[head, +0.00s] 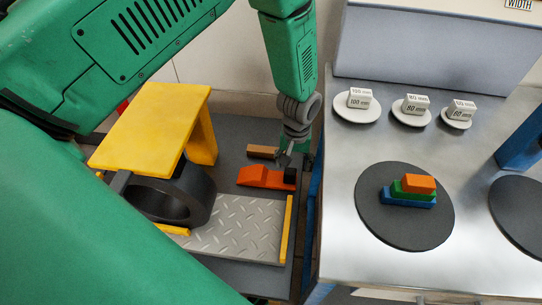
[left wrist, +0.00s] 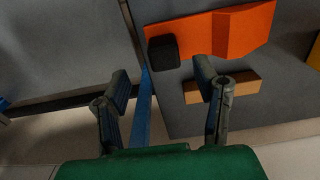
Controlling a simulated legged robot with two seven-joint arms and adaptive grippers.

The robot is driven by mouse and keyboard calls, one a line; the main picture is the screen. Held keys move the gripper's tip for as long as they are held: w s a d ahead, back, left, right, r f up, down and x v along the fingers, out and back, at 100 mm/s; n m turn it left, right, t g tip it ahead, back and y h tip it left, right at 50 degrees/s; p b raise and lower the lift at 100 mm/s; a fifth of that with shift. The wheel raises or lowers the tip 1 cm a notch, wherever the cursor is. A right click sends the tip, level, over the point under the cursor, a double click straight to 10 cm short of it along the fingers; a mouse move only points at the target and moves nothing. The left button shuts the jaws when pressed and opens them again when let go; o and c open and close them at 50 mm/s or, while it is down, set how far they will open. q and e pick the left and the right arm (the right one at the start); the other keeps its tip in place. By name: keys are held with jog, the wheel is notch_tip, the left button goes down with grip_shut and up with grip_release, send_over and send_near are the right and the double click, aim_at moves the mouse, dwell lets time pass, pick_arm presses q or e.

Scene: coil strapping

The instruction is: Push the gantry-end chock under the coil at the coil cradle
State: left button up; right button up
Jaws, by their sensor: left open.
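The orange chock (head: 262,178) lies on the grey deck to the right of the coil, with a black block (head: 290,175) at its right end. A gap separates it from the dark ring-shaped coil (head: 183,198), which stands under the yellow gantry (head: 140,128). My left gripper (head: 288,158) is open and empty just behind the chock's black end. In the left wrist view the chock (left wrist: 240,30) and black block (left wrist: 163,52) lie beyond the open fingertips (left wrist: 160,84); contact is not visible. My right gripper is not in view.
A wooden block (head: 262,151) lies behind the chock, close to my left gripper. A diamond-plate surface (head: 240,228) with yellow edge strips lies in front. The steel table (head: 340,235) at right holds stacked coloured blocks (head: 408,191) on a dark disc and labelled white blocks.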

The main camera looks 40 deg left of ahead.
aim_at(291, 171)
pick_arm(q)
jog(key=shift+a+f, duration=0.15)
jog(key=shift+f, duration=0.3)
notch_tip(291, 171, down, 5)
jog(key=shift+a+f+b, duration=0.1)
jog(key=shift+b, duration=0.65)
grip_shut()
